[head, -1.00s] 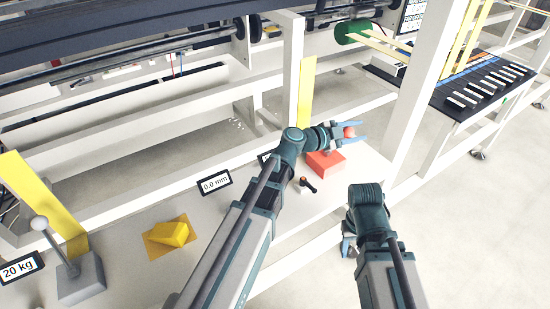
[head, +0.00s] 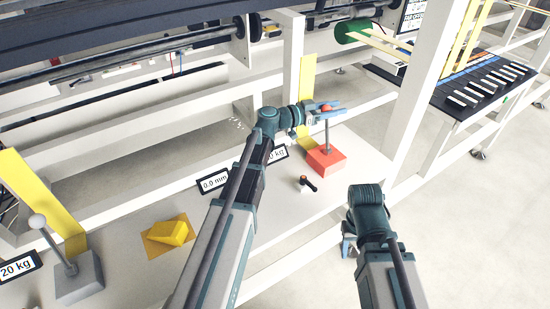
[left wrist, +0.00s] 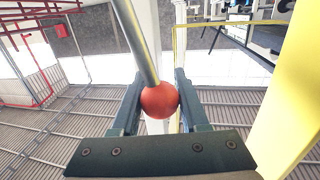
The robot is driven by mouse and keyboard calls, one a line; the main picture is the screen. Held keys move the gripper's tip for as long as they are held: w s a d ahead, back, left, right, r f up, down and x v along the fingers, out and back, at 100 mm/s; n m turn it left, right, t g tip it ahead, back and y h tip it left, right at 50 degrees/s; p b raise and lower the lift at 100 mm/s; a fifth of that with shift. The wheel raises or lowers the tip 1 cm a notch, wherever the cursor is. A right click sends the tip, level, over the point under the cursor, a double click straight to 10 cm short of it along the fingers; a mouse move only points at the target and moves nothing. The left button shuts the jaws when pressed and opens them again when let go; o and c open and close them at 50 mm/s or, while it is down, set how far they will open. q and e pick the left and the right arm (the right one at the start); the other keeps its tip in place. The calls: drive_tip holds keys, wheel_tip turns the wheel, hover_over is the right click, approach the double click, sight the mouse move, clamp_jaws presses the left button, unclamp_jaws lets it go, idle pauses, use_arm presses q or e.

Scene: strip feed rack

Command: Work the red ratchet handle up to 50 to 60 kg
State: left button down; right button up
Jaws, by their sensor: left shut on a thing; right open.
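The red ratchet handle has a red base block (head: 326,161) on the white bench, with a grey rod standing near upright and a red ball knob (head: 326,107) on top. My left gripper (head: 330,112) is shut on the knob. In the left wrist view the red ball (left wrist: 159,100) sits between the two fingers, with the grey rod (left wrist: 137,42) running up from it. A kg display (head: 276,153) stands behind my left arm; its first digit is hidden, so I cannot read the value. My right gripper (head: 348,246) is open and empty, low in front of the bench and partly hidden by its wrist.
A small black-and-orange knob (head: 307,184) sits on the bench before the red base. A 0.0 mm display (head: 213,182), a yellow block (head: 170,232), a grey lever (head: 78,280) and a 20 kg display (head: 18,268) lie to the left. A white post (head: 425,85) rises right.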

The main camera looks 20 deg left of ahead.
use_arm(q)
drive_tip(key=shift+w+a+f+n+b, duration=0.35)
drive_tip(key=shift+w+a+f+n, duration=0.25)
drive_tip(key=shift+w+a, duration=0.15)
drive_tip(key=shift+a+r+n, duration=0.1)
drive_tip(key=shift+a+n, duration=0.1)
drive_tip(key=shift+n, duration=0.1)
drive_tip(key=shift+r, duration=0.1)
use_arm(e)
drive_tip(key=shift+f, duration=0.8)
use_arm(q)
drive_tip(key=shift+h, duration=0.3)
drive_tip(key=s+d+m+y+p, duration=0.1)
drive_tip(key=s+d+m+p, duration=0.2)
drive_tip(key=s+d+m, duration=0.1)
drive_tip(key=shift+s+d+r+m, duration=0.35)
drive_tip(key=shift+d+m, duration=0.35)
drive_tip(key=shift+d, duration=0.25)
use_arm(e)
wheel_tip(320, 180, up, 3)
